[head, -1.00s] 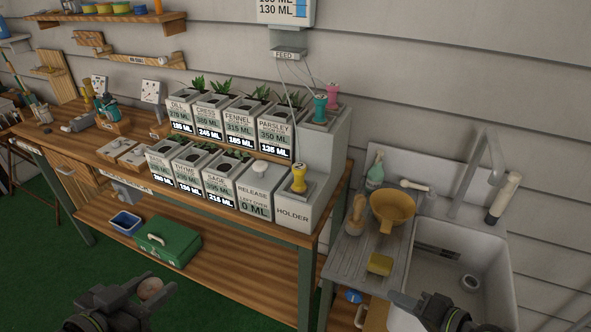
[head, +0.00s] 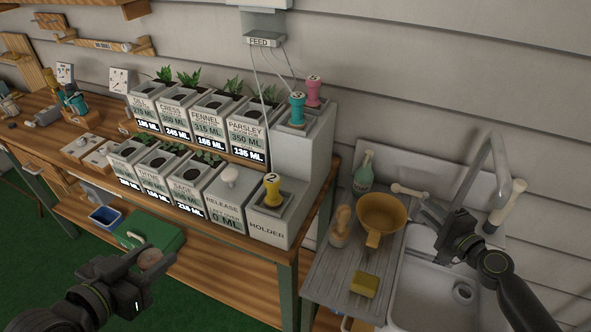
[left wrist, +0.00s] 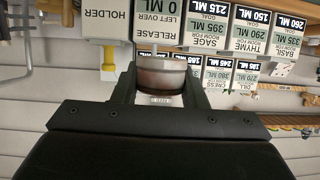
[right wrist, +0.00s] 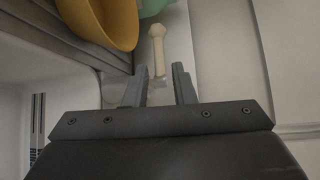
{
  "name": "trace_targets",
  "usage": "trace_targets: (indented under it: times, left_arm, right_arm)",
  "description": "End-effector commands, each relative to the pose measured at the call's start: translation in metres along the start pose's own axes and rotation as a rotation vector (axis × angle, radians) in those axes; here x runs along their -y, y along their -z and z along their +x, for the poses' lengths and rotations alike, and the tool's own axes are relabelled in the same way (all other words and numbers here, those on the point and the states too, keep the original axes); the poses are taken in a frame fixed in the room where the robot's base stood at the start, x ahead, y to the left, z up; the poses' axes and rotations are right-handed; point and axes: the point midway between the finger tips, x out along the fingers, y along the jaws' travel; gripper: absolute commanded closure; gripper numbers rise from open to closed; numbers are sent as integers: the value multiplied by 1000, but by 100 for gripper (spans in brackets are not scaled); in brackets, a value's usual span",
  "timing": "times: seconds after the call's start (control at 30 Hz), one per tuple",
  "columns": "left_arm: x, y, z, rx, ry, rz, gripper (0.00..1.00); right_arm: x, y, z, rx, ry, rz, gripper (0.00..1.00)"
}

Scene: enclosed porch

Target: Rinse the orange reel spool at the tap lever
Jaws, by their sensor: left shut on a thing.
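My left gripper (head: 143,266) is shut on a round, dull brownish-pink piece, which looks like the reel spool (head: 150,260). The left wrist view shows the spool (left wrist: 162,80) between the fingers, with a pale rim. My left gripper is in front of the workbench, far from the sink. The cream tap lever (head: 408,191) sticks out to the left behind the sink. It also shows in the right wrist view (right wrist: 157,50), ahead of my right gripper (right wrist: 160,88), which is open and empty. My right gripper (head: 432,212) is over the sink, close to the lever but apparently apart from it.
The grey tap spout (head: 497,165) arches over the white sink (head: 415,265). An orange-yellow pan (head: 381,212), a brush (head: 341,222), a green bottle (head: 363,172) and a yellow sponge (head: 365,284) stand left of it. The workbench holds rows of labelled planters and a holder block (head: 268,225).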

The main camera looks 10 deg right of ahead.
Motion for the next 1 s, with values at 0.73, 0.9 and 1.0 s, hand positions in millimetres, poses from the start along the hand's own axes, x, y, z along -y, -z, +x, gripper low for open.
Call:
trace_targets:
  times: [0.73, 0.9, 1.0]
  left_arm:
    - [0, 15, -6, -1, 0, 0, 83]
    - [0, 15, -6, -1, 0, 0, 83]
    - [0, 15, -6, -1, 0, 0, 83]
  right_arm:
    - [0, -1, 95, 2, -1, -1, 77]
    - [0, -1, 95, 2, -1, -1, 77]
    - [0, -1, 95, 2, -1, -1, 81]
